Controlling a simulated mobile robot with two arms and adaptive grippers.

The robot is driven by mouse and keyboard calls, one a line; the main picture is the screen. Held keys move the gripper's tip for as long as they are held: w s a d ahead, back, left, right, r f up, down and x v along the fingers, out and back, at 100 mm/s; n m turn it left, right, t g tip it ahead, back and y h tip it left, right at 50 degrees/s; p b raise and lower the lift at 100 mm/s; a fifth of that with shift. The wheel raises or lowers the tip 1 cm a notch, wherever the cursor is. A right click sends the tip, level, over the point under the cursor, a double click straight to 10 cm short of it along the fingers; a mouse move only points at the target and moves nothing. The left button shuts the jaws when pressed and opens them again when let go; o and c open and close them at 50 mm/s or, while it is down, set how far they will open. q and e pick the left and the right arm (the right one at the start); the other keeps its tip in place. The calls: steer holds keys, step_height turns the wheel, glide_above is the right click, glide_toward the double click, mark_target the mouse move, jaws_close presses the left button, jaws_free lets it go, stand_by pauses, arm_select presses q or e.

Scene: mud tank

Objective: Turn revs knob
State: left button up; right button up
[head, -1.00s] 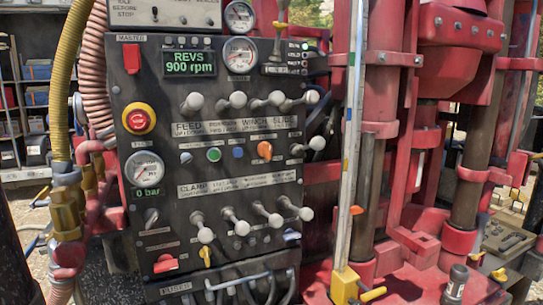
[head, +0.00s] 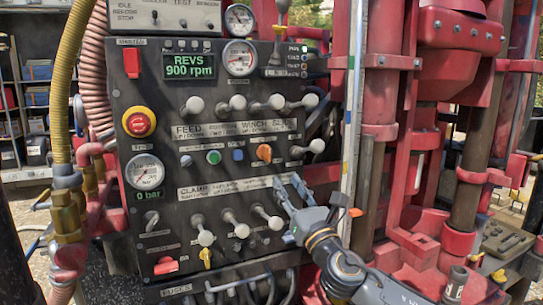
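The control panel (head: 140,85) fills the left and middle of the view. Its display (head: 189,66) reads "REVS 900 rpm". An orange rotary knob (head: 264,153) sits at mid-height on the panel's right side; I cannot read whether its label says revs. A small yellow knob (head: 206,257) is low on the panel. My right gripper (head: 288,181) is in front of the panel's lower right, below the orange knob and apart from it. Its fingers are spread, with nothing seen between them. It hides the rightmost lower lever. My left gripper is out of view.
White-tipped levers (head: 238,103) stick out in rows above and below the knob. A red and yellow stop button (head: 139,121) is at the left. A pale upright post (head: 353,110) and red machinery (head: 458,40) stand at the right. Hoses (head: 65,80) run at the left.

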mark_target(270, 155)
steer(key=p+x, duration=0.2)
steer(key=x, duration=0.9)
jaws_close()
